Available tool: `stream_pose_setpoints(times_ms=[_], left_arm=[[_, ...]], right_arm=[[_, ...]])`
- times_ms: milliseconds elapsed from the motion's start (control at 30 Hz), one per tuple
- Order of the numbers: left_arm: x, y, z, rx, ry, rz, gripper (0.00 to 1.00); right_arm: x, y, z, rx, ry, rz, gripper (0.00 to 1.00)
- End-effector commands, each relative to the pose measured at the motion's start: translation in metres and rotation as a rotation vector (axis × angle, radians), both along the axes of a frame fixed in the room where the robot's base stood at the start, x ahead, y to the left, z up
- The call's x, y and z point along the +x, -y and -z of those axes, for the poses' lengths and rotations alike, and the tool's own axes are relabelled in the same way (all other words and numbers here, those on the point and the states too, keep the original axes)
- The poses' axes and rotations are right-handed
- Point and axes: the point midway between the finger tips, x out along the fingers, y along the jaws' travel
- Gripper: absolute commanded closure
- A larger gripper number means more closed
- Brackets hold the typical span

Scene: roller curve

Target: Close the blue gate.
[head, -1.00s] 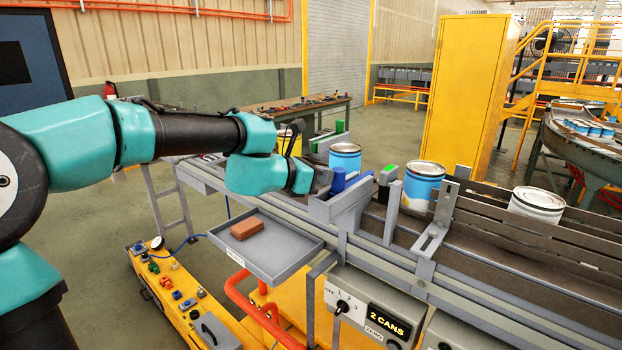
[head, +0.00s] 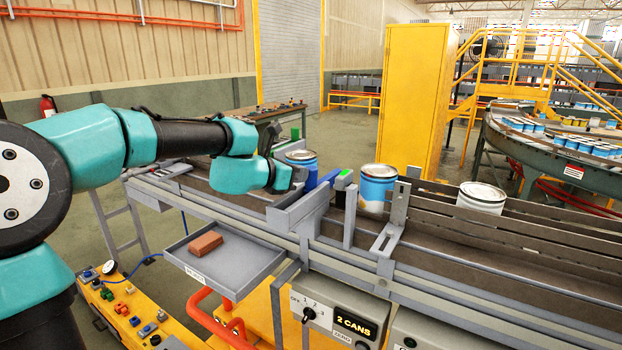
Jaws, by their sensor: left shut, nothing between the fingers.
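The blue gate (head: 329,178) shows as a small blue bar low over the conveyor, just right of my left gripper; part of it is hidden, so I cannot tell how far it is swung. My left gripper (head: 297,179) is shut with nothing between its fingers. It is right beside the gate, in front of a blue-and-white can (head: 301,161); I cannot tell whether it touches the gate. A second blue-and-white can (head: 377,190) stands upright right of the gate, past a green-topped post (head: 344,181). My right gripper is not in view.
A grey bracket (head: 285,212) stands at the conveyor's near edge. A white can (head: 482,198) stands farther right between rails. A grey tray (head: 225,264) with a brown block (head: 205,243) hangs in front.

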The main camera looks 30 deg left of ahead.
Motion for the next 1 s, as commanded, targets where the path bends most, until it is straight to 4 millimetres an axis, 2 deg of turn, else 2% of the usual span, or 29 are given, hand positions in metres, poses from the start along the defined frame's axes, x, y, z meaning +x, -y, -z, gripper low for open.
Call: stream_pose_setpoints(times_ms=[367, 567, 767, 1000], left_arm=[[0.005, -0.005, -0.002, -0.001, 0.005, -0.016, 1.0], [0.001, -0.006, -0.002, -0.001, 0.005, -0.014, 1.0], [-0.02, -0.008, -0.002, -0.002, 0.005, -0.003, 1.0], [-0.059, -0.019, -0.01, 0.001, 0.006, 0.006, 1.0]], right_arm=[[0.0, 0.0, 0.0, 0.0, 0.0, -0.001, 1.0], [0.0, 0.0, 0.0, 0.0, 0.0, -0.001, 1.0], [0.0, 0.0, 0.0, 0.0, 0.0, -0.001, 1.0], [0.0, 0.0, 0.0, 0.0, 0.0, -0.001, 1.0]])
